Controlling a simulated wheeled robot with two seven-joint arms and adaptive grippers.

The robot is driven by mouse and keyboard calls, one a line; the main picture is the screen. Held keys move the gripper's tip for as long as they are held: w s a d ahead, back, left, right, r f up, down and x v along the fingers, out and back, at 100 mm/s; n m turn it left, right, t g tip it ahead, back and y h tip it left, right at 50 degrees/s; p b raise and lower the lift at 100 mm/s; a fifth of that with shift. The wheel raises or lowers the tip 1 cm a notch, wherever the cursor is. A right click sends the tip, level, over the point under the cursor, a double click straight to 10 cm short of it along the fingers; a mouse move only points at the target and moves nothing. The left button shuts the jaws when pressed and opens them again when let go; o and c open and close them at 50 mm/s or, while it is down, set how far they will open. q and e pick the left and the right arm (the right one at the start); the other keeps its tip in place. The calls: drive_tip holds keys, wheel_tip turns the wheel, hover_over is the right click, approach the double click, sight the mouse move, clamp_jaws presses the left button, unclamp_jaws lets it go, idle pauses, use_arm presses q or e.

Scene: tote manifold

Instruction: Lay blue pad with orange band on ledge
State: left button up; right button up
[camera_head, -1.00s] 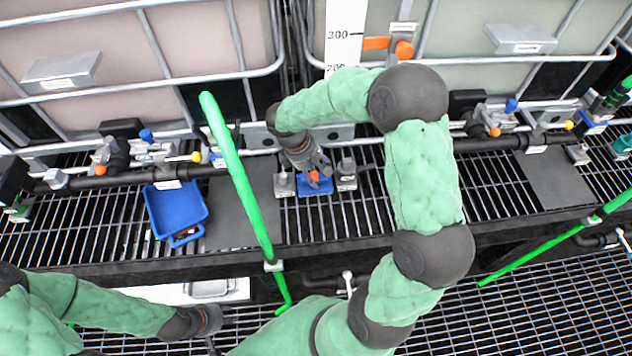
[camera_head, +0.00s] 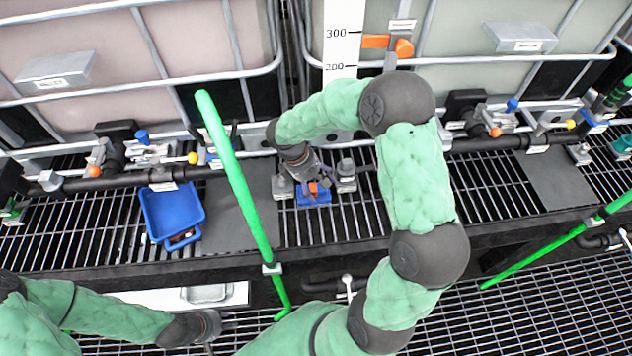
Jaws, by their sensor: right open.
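The blue pad with an orange band (camera_head: 314,198) lies on the slatted ledge (camera_head: 350,225), between two small grey metal blocks. My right gripper (camera_head: 320,181) is open just above the pad, its fingers close over the orange band. I cannot tell whether the fingers touch the pad, and they hide part of it. My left gripper (camera_head: 228,328) is low at the left, in front of the ledge and away from the pad. Its fingers are too small and dark to read.
A blue tray (camera_head: 172,212) with a few small items stands left on the ledge, beside a dark flat plate (camera_head: 228,215). A green pole (camera_head: 238,180) slants up in front of the ledge. A black pipe with valves (camera_head: 90,183) runs behind. Open slats lie right of the pad.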

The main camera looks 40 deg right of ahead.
drive_tip(key=p+v, duration=0.4)
drive_tip(key=v, duration=0.8)
drive_tip(key=shift+p, duration=0.4)
